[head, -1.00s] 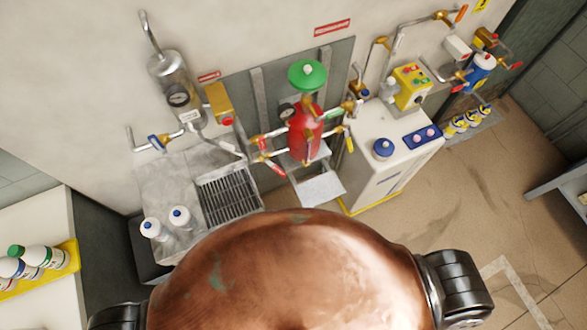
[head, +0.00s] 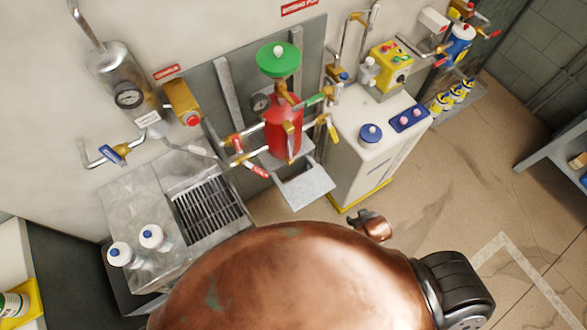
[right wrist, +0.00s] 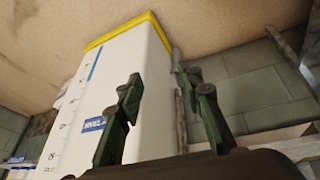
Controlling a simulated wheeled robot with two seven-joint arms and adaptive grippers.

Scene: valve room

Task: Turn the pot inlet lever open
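I cannot tell which is the inlet lever. My right gripper (head: 372,226) shows only partly past my copper body, below and right of the pot and apart from it. In the right wrist view its two fingers (right wrist: 168,88) are spread with nothing between them. My left gripper is out of view.
A white cabinet (head: 365,150) stands right of the pot; it also fills much of the right wrist view (right wrist: 100,80). A metal sink with a grate (head: 208,195) and two white bottles (head: 137,246) is at left. Open floor (head: 440,200) lies at right.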

